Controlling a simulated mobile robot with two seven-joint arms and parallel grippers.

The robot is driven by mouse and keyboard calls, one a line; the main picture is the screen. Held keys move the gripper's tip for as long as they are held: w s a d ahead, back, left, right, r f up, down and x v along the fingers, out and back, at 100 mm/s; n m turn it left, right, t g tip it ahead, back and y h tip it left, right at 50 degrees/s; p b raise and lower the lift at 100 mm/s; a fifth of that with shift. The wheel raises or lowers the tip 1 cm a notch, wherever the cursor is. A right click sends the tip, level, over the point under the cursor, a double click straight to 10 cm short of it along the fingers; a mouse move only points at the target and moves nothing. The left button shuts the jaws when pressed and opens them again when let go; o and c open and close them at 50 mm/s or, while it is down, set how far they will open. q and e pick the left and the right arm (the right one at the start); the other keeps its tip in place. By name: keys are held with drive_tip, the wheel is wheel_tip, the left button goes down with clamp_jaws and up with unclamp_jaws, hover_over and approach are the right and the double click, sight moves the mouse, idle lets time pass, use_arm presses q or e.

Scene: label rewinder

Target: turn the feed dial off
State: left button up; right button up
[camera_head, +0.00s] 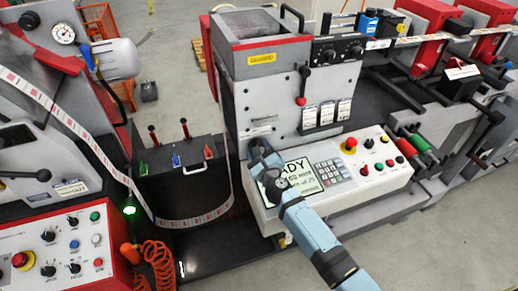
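Which dial is the feed dial cannot be told, as labels are too small to read. Two round black dials (342,53) sit on a dark panel on the upper right of the grey machine. Several black knobs (48,236) are on the red-edged panel at lower left. My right gripper (258,153) is at the left end of the white console (378,184), near the machine's front face. Its fingers are small and dark, so open or shut is unclear. My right arm covers part of the console screen (304,177). My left gripper is out of view.
A paper web (75,125) loops down left of the console past a black box (170,170) with coloured handles. A red emergency button (351,144) and several push buttons are on the console. An orange coiled hose (160,262) hangs at lower left. Floor is clear at lower right.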

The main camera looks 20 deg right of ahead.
idle(0.5)
drive_tip(key=o, duration=0.9)
drive_tip(key=s, duration=1.4)
drive_tip(key=shift+d, duration=0.25)
drive_tip(key=shift+w, duration=0.1)
drive_tip(key=s+f+n+g+y, duration=0.1)
drive_tip(key=s+f+n+g, duration=0.1)
drive_tip(key=s+f+n, duration=0.2)
drive_tip(key=s+f+n+g, duration=0.2)
drive_tip(key=s+f+n, duration=0.2)
drive_tip(key=s+n, duration=0.5)
drive_tip(key=s+f+n+g+y, duration=0.1)
drive_tip(key=s+f+n+g, duration=0.2)
drive_tip(key=n, duration=1.6)
drive_tip(key=shift+s+f+y, duration=0.1)
drive_tip(key=shift+s+f, duration=0.1)
drive_tip(key=shift+s, duration=0.55)
drive_tip(key=shift+s+f+y, duration=0.1)
drive_tip(key=shift+s+f, duration=0.05)
drive_tip(key=shift+s, duration=0.65)
drive_tip(key=shift+s+f+y, duration=0.1)
drive_tip(key=shift+s+f, duration=0.1)
drive_tip(key=shift+s, duration=0.55)
